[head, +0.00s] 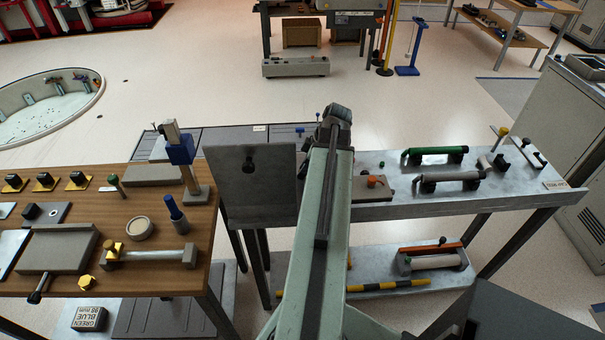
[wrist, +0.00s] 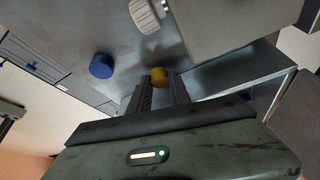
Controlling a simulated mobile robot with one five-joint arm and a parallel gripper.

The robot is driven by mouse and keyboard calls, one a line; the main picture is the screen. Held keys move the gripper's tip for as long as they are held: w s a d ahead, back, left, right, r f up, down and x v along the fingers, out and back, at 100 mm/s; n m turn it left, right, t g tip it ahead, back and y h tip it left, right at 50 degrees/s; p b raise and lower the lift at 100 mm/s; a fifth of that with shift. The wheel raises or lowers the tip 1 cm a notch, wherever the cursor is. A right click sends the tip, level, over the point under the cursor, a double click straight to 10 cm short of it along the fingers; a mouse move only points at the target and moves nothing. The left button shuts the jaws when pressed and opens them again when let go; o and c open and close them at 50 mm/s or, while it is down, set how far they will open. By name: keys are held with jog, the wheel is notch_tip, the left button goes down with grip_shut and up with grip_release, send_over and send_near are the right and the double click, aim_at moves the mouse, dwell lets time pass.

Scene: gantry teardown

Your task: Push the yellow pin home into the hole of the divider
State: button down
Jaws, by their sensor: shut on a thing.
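My gripper (wrist: 160,86) is shut on the yellow pin (wrist: 158,77), whose round yellow head shows between the fingertips in the wrist view. The pin's shaft and the hole are not visible, so I cannot tell how deep the pin sits. In the head view my arm hides the fingertips and the pin. A grey upright plate (head: 250,182), which looks like the divider, stands at the near left end of the metal bench, left of my arm. A grey panel (wrist: 215,18), possibly the same plate, shows close beyond the fingers in the wrist view.
A blue knob (wrist: 101,66) and a pale ridged knob (wrist: 146,15) are near the fingers. The metal bench (head: 400,212) carries green-handled (head: 435,152) and grey-handled parts to the right. A wooden table (head: 140,205) full of parts stands left. Open floor lies beyond.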

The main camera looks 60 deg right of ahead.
jog(key=shift+r+p, duration=3.65)
jog(key=shift+r, duration=0.15)
